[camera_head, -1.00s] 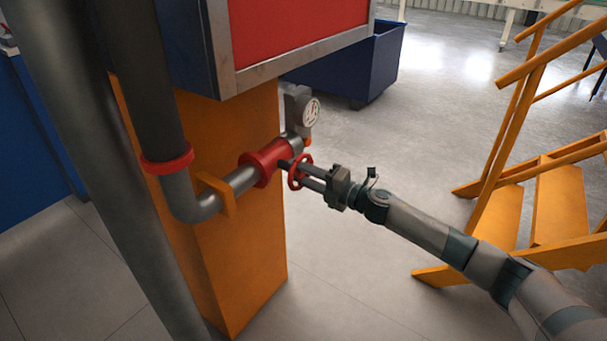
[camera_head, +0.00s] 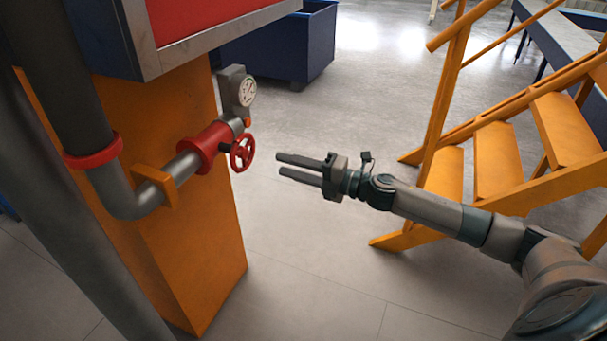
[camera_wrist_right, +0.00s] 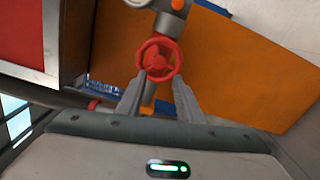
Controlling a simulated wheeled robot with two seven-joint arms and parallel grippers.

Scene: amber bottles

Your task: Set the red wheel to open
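The red wheel (camera_head: 243,153) is a small spoked handwheel on the red-flanged valve (camera_head: 207,146) of the grey pipe, left of centre in the head view. The wheel also shows in the right wrist view (camera_wrist_right: 158,59), beyond the fingertips. My right gripper (camera_head: 279,167) is to the right of the wheel, apart from it. Its two fingers point at the wheel with a gap between them and nothing held. In the right wrist view, the fingers (camera_wrist_right: 158,80) are spread on either side of the wheel's lower part. My left gripper is not in view.
A round gauge (camera_head: 246,91) sits just above the wheel. The pipe runs along an orange column (camera_head: 215,245) under a red panel (camera_head: 205,14). Orange stairs (camera_head: 495,160) stand behind my right arm. A blue bin (camera_head: 300,45) is at the back. The floor around the gripper is clear.

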